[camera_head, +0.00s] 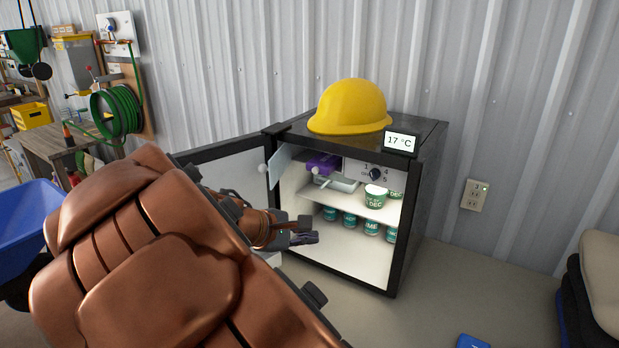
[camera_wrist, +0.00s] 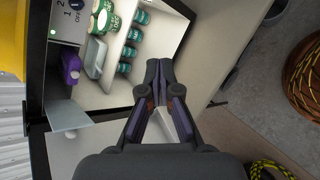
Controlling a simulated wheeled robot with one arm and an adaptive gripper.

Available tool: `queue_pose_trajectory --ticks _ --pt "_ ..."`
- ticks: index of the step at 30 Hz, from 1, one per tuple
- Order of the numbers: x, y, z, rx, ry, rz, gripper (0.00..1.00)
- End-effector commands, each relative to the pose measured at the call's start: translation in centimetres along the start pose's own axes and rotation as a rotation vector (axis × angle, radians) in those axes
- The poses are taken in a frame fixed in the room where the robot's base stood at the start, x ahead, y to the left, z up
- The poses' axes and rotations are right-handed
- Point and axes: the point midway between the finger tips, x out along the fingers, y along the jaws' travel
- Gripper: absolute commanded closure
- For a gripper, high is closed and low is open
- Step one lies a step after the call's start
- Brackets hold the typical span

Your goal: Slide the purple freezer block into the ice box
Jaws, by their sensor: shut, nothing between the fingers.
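The purple freezer block (camera_head: 322,164) sits high in the small open fridge, left of the dial, at the opening of the ice box (camera_head: 283,163). The ice box's pale flap stands open. How far in the block lies, I cannot tell. The block also shows in the wrist view (camera_wrist: 71,67), near the flap (camera_wrist: 70,117). My gripper (camera_head: 304,238) is in front of the fridge opening, below and apart from the block. Its fingers (camera_wrist: 159,68) are together with nothing between them. My arm hides the lower left of the fridge.
A grey tray (camera_head: 338,183) is under the block, beside a green-and-white tub (camera_head: 375,195). Several teal tins (camera_head: 350,221) stand lower inside. The fridge door (camera_head: 228,166) is open to the left. A yellow hard hat (camera_head: 351,106) and temperature display (camera_head: 400,142) are on top.

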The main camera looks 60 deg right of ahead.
Motion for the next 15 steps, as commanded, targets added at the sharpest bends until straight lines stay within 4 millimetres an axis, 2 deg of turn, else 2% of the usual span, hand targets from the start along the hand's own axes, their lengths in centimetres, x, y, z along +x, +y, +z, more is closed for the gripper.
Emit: queue_pose_trajectory --ticks 1,3,5,9,12,15 --pt "1.4 1.7 -0.7 -0.066 -0.046 0.067 1.0" --pt "2.6 4.5 -1.4 -0.174 -0.106 0.159 1.0" --pt "3.3 6.8 -2.2 -0.272 -0.157 0.233 1.0" --pt "4.7 11.2 -5.6 -0.521 -0.26 0.384 1.0" --pt "5.6 13.2 -8.2 -0.687 -0.322 0.463 1.0" --pt "6.3 14.4 -10.8 -0.822 -0.36 0.517 1.0"
